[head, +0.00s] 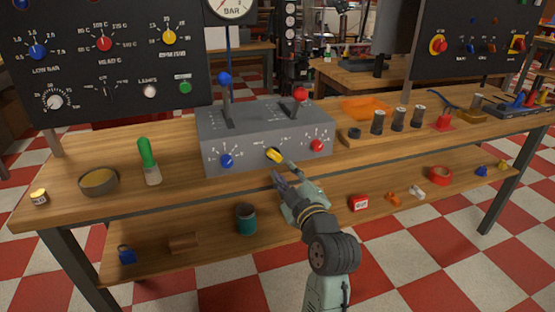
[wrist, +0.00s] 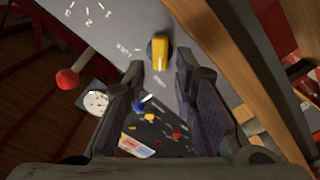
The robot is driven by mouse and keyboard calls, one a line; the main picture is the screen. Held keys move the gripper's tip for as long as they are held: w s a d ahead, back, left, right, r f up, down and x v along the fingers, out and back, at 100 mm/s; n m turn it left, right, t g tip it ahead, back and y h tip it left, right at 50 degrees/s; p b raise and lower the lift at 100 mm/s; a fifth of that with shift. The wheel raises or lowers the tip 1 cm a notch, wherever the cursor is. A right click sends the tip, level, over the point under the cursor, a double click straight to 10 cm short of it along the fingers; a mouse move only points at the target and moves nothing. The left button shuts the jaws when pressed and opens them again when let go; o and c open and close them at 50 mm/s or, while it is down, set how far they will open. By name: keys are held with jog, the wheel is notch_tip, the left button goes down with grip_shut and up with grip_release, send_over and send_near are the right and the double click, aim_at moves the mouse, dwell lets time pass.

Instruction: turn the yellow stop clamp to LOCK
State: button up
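The yellow stop clamp (head: 274,154) is a small yellow knob on the sloped front of the grey control box (head: 225,135), between a blue knob (head: 226,160) and a red knob (head: 317,145). My gripper (head: 283,168) is close in front of it. In the wrist view the yellow clamp (wrist: 160,48) shows just beyond the gap between the fingertips of my gripper (wrist: 160,72). The fingers are spread apart with nothing held between them. Small white lettering lies on both sides of the clamp, too blurred to read surely. Contact with the clamp is not visible.
A blue-topped lever (head: 225,92) and a red-topped lever (head: 298,103) rise from the box top. A green-handled brush (head: 148,160) and a bowl (head: 98,182) stand left on the bench. Several dark cylinders (head: 398,119) stand right. A lower shelf carries loose items, including a teal can (head: 246,219).

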aim_at(276, 158)
jog(key=p+x, duration=0.1)
jog(key=x, duration=0.5)
jog(key=shift+w+a, duration=0.1)
jog(key=shift+w, duration=0.1)
grip_shut()
